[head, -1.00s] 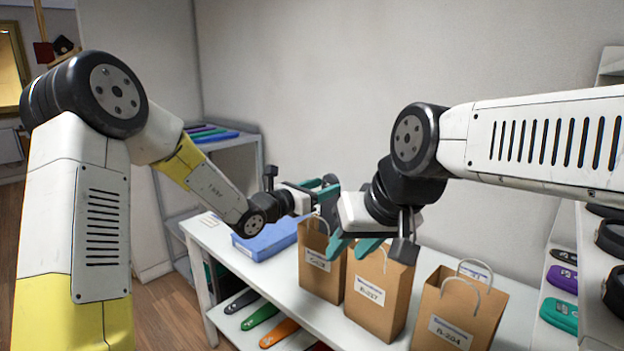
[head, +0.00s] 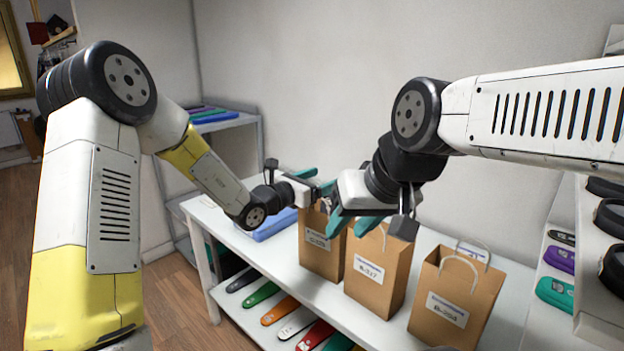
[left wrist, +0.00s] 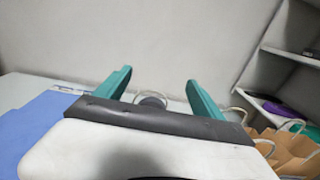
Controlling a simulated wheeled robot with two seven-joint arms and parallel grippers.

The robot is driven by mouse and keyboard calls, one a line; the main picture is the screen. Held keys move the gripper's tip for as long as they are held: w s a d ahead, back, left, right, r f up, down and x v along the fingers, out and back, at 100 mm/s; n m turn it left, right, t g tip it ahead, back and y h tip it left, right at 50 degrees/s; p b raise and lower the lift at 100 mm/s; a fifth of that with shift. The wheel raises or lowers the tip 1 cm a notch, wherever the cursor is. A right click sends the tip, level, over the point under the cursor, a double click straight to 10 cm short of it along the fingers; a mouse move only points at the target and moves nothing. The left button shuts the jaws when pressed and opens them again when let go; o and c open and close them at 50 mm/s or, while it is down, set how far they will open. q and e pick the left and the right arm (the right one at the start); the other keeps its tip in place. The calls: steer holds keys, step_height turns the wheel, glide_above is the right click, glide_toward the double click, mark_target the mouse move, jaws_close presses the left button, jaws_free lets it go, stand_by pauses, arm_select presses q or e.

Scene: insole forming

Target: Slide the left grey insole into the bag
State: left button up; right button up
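Three brown paper bags stand upright on the white table: a left bag (head: 318,258), a middle bag (head: 377,285) and a right bag (head: 455,305). My left gripper (head: 318,180) is above and behind the left bag; its teal fingers are spread, with nothing clearly held between them in the left wrist view (left wrist: 158,80). My right gripper (head: 352,226) is just in front of it, over the tops of the left and middle bags, fingers apart. A dark grey insole (head: 241,280) lies at the left of the lower shelf. I cannot tell whether any insole is inside a bag.
Several coloured insoles, such as an orange one (head: 281,311), lie on the lower shelf. A rack (head: 558,232) stands at the right. The two grippers are very close together.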

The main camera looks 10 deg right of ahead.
arm_select(q)
steer(key=v, duration=0.7)
steer(key=shift+s+a, duration=0.2)
steer(key=shift+a, duration=0.1)
stand_by(0.6)
steer(key=s+a+r+m+g+y, duration=0.1)
steer(key=s+r+m+g, duration=0.25)
steer(key=s+m, duration=0.55)
steer(key=s+a+r+m+g+y, duration=0.1)
steer(key=s+r+m+g, duration=0.1)
steer(key=s+m+g, duration=0.6)
steer(key=s+a+m+t+y, duration=0.3)
steer(key=s+a+m+y, duration=0.1)
steer(key=a, duration=0.7)
steer(key=s+a+m+t+y, duration=0.4)
steer(key=s+a+y, duration=0.1)
steer(key=a, duration=0.6)
steer(key=shift+s+m+y, duration=0.3)
steer(key=shift+m+y, duration=0.1)
steer(key=shift+y, duration=0.2)
steer(key=shift+f, duration=0.1)
